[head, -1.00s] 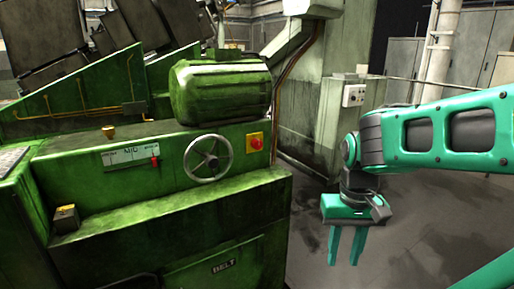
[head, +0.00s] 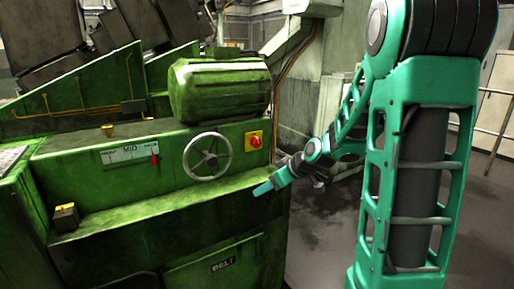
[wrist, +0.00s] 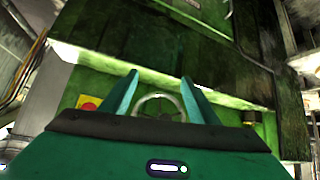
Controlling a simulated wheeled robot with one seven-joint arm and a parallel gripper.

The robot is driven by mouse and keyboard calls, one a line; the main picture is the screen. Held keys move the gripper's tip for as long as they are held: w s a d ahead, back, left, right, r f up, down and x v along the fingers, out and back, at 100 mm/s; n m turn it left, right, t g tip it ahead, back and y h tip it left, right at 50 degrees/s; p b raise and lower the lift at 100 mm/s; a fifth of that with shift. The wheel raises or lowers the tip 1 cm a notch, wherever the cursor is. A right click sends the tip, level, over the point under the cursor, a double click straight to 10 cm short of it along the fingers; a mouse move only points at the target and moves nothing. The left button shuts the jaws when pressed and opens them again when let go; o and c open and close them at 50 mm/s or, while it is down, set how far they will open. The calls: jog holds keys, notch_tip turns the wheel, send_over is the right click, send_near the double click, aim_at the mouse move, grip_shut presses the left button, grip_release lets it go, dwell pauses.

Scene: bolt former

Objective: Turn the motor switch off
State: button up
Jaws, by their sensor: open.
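A red rotary knob on a yellow plate (head: 254,141) sits on the front of the green machine (head: 150,225), right of the handwheel, in the head view. It looks like the motor switch, but I read no label on it. In the wrist view the red and yellow plate (wrist: 88,103) shows left of my fingers. My gripper (head: 263,188) is below the knob, before the machine's ledge, pointing left and apart from the knob. The wrist view shows my gripper (wrist: 158,87) open and empty, with the handwheel between the fingers. The knob's exact position is too small to tell.
The handwheel (head: 208,157) stands out left of the knob. A ribbed green motor (head: 220,90) is above it. A red-pointer lever on the MID scale (head: 130,150) and a small yellow-topped box (head: 66,217) are further left. Floor is open at right.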

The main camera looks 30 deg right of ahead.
jog(key=w+d+r+n+t+y, duration=0.1)
jog(key=w+d+t, duration=0.1)
jog(key=w, duration=0.3)
jog(key=w+d+r+t, duration=0.1)
jog(key=w+t, duration=0.2)
jog(key=w, duration=0.2)
jog(key=m+t+h, duration=0.1)
jog(key=t+h, duration=0.2)
jog(key=t, duration=0.1)
send_near(258, 143)
jog(key=w, duration=0.9)
jog(key=shift+a+f, duration=0.15)
jog(key=shift+f, duration=0.1)
jog(key=c, duration=1)
